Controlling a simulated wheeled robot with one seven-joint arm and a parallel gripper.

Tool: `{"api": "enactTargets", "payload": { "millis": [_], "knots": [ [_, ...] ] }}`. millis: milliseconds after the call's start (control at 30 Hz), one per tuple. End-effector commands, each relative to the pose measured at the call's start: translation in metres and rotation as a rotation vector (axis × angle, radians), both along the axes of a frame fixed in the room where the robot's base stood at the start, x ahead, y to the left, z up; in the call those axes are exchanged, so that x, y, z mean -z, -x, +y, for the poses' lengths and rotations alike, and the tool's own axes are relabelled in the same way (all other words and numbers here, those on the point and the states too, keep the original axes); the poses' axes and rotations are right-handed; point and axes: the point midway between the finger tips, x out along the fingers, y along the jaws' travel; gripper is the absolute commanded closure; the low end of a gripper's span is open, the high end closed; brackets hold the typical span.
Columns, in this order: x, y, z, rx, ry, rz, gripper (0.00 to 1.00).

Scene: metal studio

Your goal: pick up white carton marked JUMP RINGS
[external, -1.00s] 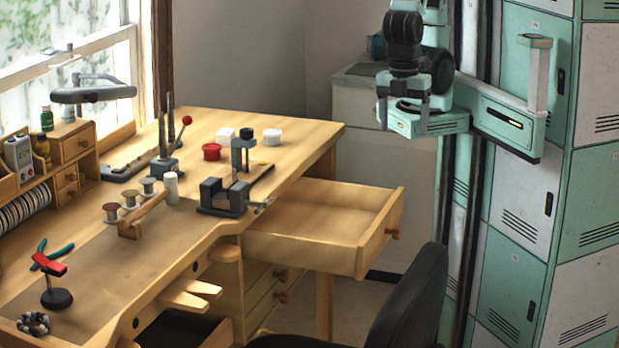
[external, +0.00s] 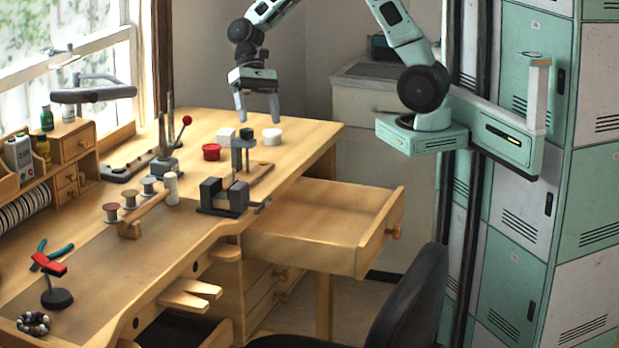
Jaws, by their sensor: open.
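A small white box (external: 226,133) stands at the back of the wooden workbench, and it looks like the carton; no lettering is readable at this size. My gripper (external: 258,115) hangs above the back of the bench with its fingers pointing down. It is open and empty. In the picture its fingertips are to the right of the white box and higher up, apart from it. How far my gripper is from the box in depth cannot be told.
A red tub (external: 211,152), a white round tub (external: 271,136) and a grey drill-press-like stand (external: 238,155) are close to the box. A vise (external: 222,196) sits nearer the front. A drawer (external: 330,225) stands pulled out on the right, and a chair (external: 415,305) is in front.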

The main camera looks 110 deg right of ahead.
Motion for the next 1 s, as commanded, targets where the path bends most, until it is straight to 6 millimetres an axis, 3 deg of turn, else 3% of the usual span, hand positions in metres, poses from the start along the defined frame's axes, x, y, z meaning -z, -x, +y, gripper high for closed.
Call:
{"api": "enactTargets", "payload": {
  "millis": [33,167,300,400,500,600,733,1000],
  "knots": [
    [0.007,-0.001,-0.038,0.124,-0.046,0.018,0.26],
    [0.015,0.008,-0.123,0.405,-0.165,0.050,0.26],
    [0.023,0.039,-0.214,0.691,-0.303,0.063,0.26],
    [0.028,0.070,-0.269,0.863,-0.398,0.060,0.26],
    [0.032,0.100,-0.310,0.990,-0.469,0.049,0.26],
    [0.034,0.122,-0.334,1.067,-0.517,0.040,0.26],
    [0.036,0.131,-0.343,1.106,-0.544,0.036,0.26],
    [0.056,0.097,-0.320,1.105,-0.548,0.039,0.26]
  ]
}}
